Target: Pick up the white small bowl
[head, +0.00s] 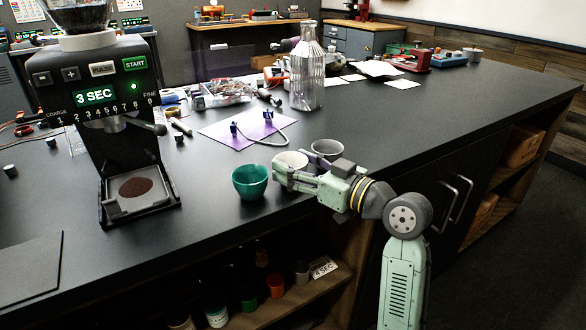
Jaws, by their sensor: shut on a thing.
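The white small bowl (291,160) is on or just above the black counter, right of the teal bowl; I cannot tell whether it touches the counter. My gripper (287,175) reaches in from the right and is shut on the near side of the white bowl, hiding its lower part. The teal bowl (250,183) stands upright close to the left of my gripper. A grey bowl (327,149) stands behind my gripper, to the right of the white bowl, partly hidden by the arm.
A coffee grinder (100,110) with a tray of grounds stands at the left. A purple sheet (240,131) with a cable and a clear ribbed bottle (306,75) are behind the bowls. The counter (420,115) is clear to the right. Its front edge runs below my arm.

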